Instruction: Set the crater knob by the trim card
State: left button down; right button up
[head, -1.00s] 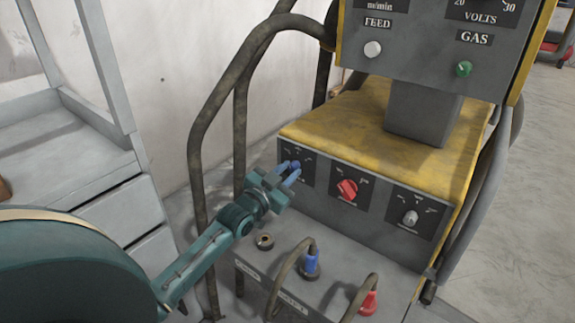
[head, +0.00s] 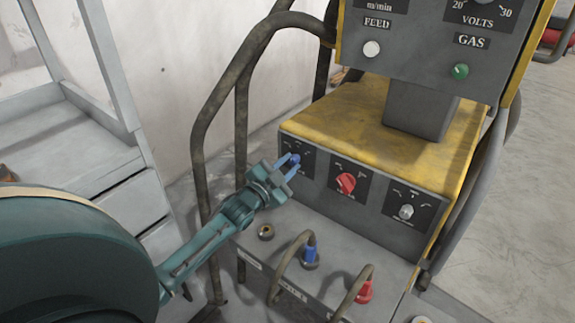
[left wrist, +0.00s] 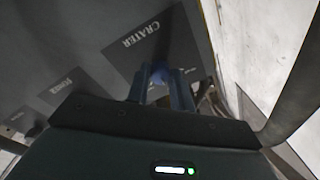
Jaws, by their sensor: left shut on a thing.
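The crater knob (head: 294,158) is the blue knob at the left end of the machine's front panel in the head view. My left gripper (head: 287,168) is at it, its blue fingers shut on the knob. In the left wrist view the fingers (left wrist: 163,92) reach to the blue knob (left wrist: 159,73) beside a dark label plate (left wrist: 140,38) reading CRATER. The fingers hide much of the knob, and I cannot read its pointer. I cannot make out a trim card in these views. My right gripper is not in view.
A red knob (head: 346,183) and a grey knob (head: 406,212) sit to the right on the panel. Blue (head: 310,255) and red (head: 364,291) cable plugs stand on the ledge below. A bent tube rail (head: 205,130) rises left of the panel, close to my left arm.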

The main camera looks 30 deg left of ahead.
pick_arm(q)
jog(key=c, duration=1.2)
grip_release()
jog(key=shift+c, duration=0.2)
jog(key=s+p, duration=0.3)
jog(key=s, duration=1)
jog(key=shift+a+f, duration=0.25)
jog(key=shift+f, duration=0.05)
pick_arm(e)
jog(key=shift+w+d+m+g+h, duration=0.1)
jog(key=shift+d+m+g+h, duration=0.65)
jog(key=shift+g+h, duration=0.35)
pick_arm(q)
jog(key=shift+r+p, duration=0.1)
jog(key=shift+p, duration=0.25)
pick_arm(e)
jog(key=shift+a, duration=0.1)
